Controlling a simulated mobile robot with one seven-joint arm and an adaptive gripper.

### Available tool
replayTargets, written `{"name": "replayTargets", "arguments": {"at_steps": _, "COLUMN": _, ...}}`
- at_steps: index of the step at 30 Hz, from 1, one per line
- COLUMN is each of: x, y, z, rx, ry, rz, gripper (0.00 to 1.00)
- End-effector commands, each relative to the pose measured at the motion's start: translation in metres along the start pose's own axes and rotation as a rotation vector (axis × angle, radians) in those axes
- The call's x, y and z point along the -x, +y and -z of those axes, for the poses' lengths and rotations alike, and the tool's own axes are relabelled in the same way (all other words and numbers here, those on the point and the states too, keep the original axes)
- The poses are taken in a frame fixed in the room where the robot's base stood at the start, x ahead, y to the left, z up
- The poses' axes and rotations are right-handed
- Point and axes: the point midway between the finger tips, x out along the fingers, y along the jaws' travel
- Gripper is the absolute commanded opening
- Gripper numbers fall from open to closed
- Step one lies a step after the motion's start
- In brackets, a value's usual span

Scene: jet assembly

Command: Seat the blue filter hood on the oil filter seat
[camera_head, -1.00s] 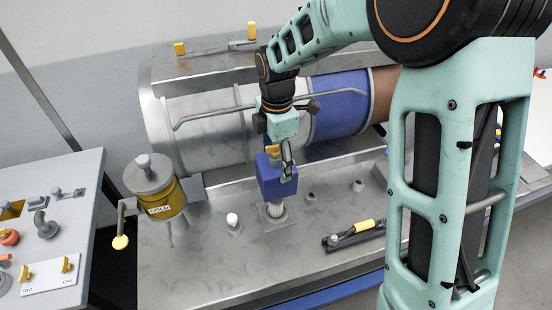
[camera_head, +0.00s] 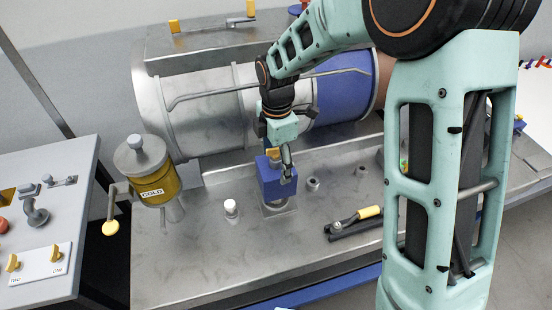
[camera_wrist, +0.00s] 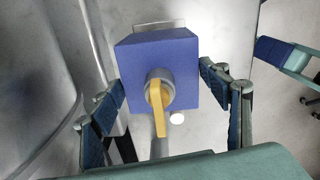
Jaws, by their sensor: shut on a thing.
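The blue filter hood (camera_head: 272,182) is a box with a grey knob and a yellow lever on top. My gripper (camera_head: 276,160) is shut on it from above. In the wrist view the hood (camera_wrist: 135,65) sits between the two fingers of my gripper (camera_wrist: 162,80). The oil filter seat (camera_head: 277,209) is a square plate on the metal deck, directly below the hood. The hood hides the seat's post. I cannot tell whether the hood touches the plate.
A yellow canister (camera_head: 158,188) marked COLD stands left of the hood. A white-capped fitting (camera_head: 231,208) is nearer, and a yellow-handled tool (camera_head: 355,222) lies to the right. The engine cylinder (camera_head: 210,115) runs behind. A control panel (camera_head: 40,225) is at the far left.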

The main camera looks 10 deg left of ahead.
Motion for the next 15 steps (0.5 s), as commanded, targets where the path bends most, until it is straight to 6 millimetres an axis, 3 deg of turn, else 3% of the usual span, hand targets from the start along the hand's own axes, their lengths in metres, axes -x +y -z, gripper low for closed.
{"name": "replayTargets", "arguments": {"at_steps": 15, "x": -0.044, "y": -0.001, "z": 0.0, "rx": 0.0, "ry": 0.001, "rz": 0.0, "gripper": 0.48}}
